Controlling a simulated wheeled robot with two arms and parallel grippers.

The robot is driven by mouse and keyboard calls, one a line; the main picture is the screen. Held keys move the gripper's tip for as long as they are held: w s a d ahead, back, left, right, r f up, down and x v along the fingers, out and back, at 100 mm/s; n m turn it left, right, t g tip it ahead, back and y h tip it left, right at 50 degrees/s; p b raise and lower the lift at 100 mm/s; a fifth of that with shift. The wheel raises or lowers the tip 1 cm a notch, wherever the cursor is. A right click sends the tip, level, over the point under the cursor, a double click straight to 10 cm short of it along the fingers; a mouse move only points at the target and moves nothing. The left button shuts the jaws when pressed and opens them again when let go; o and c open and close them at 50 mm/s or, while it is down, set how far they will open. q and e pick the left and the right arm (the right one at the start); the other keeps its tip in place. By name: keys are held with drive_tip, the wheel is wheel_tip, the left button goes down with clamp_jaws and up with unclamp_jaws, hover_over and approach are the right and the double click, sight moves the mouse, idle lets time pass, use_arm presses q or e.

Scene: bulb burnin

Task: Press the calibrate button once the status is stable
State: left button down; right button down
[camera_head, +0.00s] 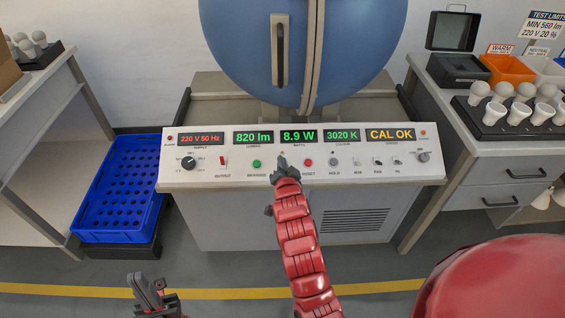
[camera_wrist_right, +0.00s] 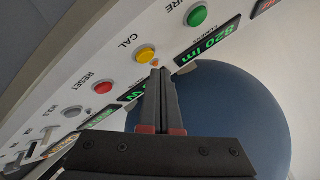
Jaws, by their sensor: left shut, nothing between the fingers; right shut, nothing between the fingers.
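The test console (camera_head: 215,178) shows 820 lm, 8.9 W and 3020 K in green, and its status display (camera_head: 391,135) reads "CAL OK" in amber. The yellow CAL button (camera_wrist_right: 146,54) shows in the right wrist view; in the head view my right gripper (camera_head: 282,161) hides it. My right gripper is shut and empty. Its fingertips (camera_wrist_right: 161,73) appear right beside the CAL button; I cannot tell whether they touch the panel. My left gripper (camera_head: 147,291) is shut and empty, low in front of the console.
A green MEASURE button (camera_head: 257,164) and red RESET button (camera_head: 308,162) flank the right gripper. A blue sphere (camera_head: 350,40) stands behind. A blue crate (camera_head: 92,236) is at left; a bench (camera_head: 490,165) with bulbs (camera_head: 497,111) is at right.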

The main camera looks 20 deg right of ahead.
drive_tip(key=shift+s+a+r+p, duration=0.1)
drive_tip(key=shift+s+r+p, duration=0.2)
drive_tip(key=shift+r, duration=0.4)
drive_tip(key=shift+s+a+r+p, duration=0.15)
drive_tip(key=shift+s+r, duration=0.25)
drive_tip(key=shift+r, duration=0.25)
drive_tip(key=shift+s+r+p, duration=0.25)
drive_tip(key=shift+s+r, duration=0.1)
drive_tip(key=shift+r, duration=0.35)
